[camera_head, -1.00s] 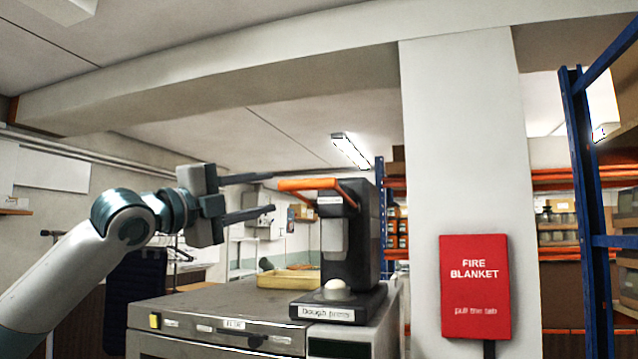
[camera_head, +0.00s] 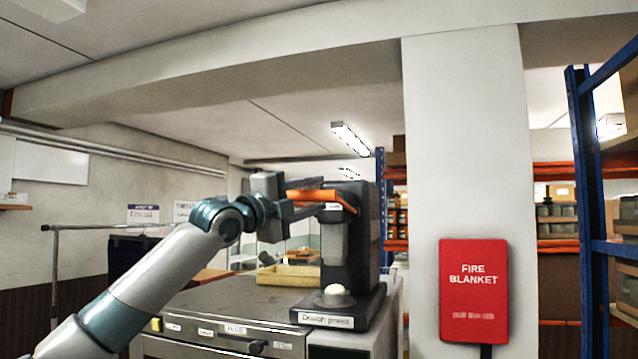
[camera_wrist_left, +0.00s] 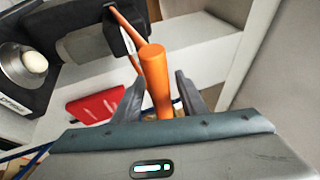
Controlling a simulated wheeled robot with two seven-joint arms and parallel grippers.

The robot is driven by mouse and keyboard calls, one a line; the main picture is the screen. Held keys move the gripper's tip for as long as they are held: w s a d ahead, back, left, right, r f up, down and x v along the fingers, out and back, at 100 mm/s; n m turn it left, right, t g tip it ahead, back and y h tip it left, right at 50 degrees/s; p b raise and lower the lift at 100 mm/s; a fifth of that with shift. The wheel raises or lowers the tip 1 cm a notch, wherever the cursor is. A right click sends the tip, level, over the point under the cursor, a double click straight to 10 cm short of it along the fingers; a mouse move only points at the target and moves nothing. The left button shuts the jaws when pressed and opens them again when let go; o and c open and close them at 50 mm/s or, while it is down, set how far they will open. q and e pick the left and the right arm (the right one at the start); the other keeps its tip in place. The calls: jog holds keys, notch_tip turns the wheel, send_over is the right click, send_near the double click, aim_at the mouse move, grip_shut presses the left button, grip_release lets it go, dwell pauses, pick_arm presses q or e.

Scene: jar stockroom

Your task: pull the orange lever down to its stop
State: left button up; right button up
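The orange lever (camera_head: 322,195) sticks out roughly level to the left from the top of the black dough press (camera_head: 364,245). My left gripper (camera_head: 312,197) is at the lever's free end, with one finger above it and one below. In the left wrist view the orange grip (camera_wrist_left: 155,78) lies between the two open fingers (camera_wrist_left: 158,100), with a visible gap on the right side. The gripper's body hides part of the grip in the head view. My right gripper is not in view.
The press stands on a grey cabinet top (camera_head: 225,300). A pale dough ball (camera_head: 335,290) sits on its base, and a yellow tray (camera_head: 290,276) lies behind. A white pillar (camera_head: 465,150) with a red fire blanket box (camera_head: 473,290) stands to the right.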

pick_arm(q)
jog(key=shift+p+x, duration=0.35)
jog(key=shift+x, duration=0.7)
jog(key=shift+c, duration=0.5)
grip_shut()
jog(key=shift+f, duration=0.15)
